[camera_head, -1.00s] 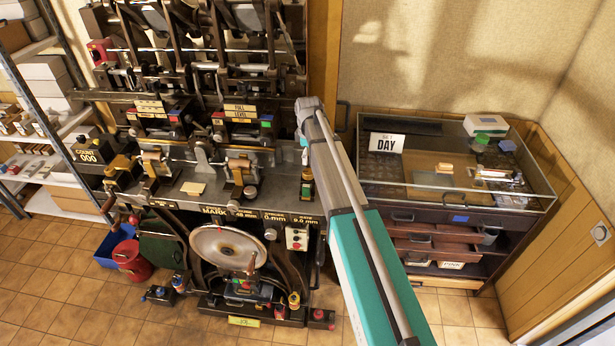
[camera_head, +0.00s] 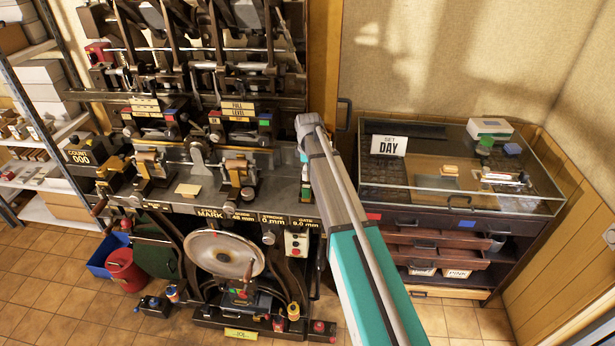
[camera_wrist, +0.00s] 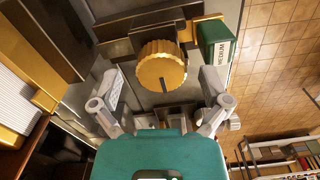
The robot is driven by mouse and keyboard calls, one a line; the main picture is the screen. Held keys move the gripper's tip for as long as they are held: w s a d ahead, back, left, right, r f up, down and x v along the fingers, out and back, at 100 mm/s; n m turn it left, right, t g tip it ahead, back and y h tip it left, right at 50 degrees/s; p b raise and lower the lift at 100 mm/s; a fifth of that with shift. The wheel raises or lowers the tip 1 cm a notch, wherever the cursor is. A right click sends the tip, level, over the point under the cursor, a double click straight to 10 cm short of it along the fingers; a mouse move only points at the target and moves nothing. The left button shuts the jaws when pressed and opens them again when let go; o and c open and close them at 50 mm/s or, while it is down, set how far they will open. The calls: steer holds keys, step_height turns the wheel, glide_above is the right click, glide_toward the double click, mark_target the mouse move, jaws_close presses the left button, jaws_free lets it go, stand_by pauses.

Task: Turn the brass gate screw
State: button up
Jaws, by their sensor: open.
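The brass gate screw is a round knurled knob (camera_wrist: 161,72) with a dark line on its face, in the upper middle of the wrist view. My gripper (camera_wrist: 162,98) is open, its two grey fingers apart to the left and right of the knob's lower side. The knob lies ahead of the fingers, and I see no contact. In the head view my arm (camera_head: 340,215) reaches over the right end of the press bench and hides the knob and the gripper. A gate label (camera_head: 306,223) on the bench front reads about 9.0 mm.
A green labelled block (camera_wrist: 217,45) sits right of the knob. A dark bar with a brass end lies behind the knob.

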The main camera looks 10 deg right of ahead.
steer(key=shift+f, duration=0.25)
steer(key=shift+c, duration=0.2)
steer(key=c, duration=1.1)
steer(key=shift+m, duration=0.5)
steer(key=m, duration=2)
steer(key=shift+m, duration=0.4)
